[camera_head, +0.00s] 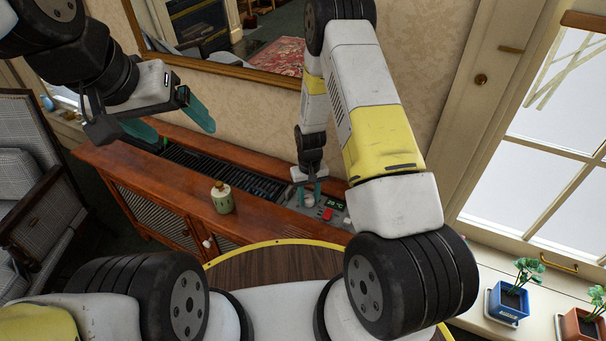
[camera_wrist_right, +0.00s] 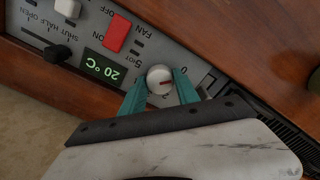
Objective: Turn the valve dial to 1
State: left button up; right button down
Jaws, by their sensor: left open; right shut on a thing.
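The valve dial (camera_wrist_right: 159,80) is a small round pale knob with a red mark, set in a grey control panel (camera_wrist_right: 75,20). In the right wrist view its mark lies toward the right side of the knob, a little below a printed 0. The 1 cannot be made out; the fingers hide part of the scale. My right gripper (camera_wrist_right: 161,90) is shut on the dial, one teal finger on each side; in the head view it points down at the panel (camera_head: 308,189). My left gripper (camera_head: 172,126) is open and empty, above the cabinet's left part.
The panel also has a red fan switch (camera_wrist_right: 117,33), a green 20 °C display (camera_wrist_right: 102,67) and a slider knob (camera_wrist_right: 57,53). A green jar (camera_head: 222,199) stands on the wooden cabinet (camera_head: 120,160). Potted plants (camera_head: 508,300) stand on the sill at right.

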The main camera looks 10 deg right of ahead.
aim_at(309, 198)
jog(key=m, duration=0.4)
jog(key=shift+m, duration=2.2)
jog(key=c, duration=0.9)
grip_release()
notch_tip(309, 198, up, 8)
jog(key=shift+f, duration=0.1)
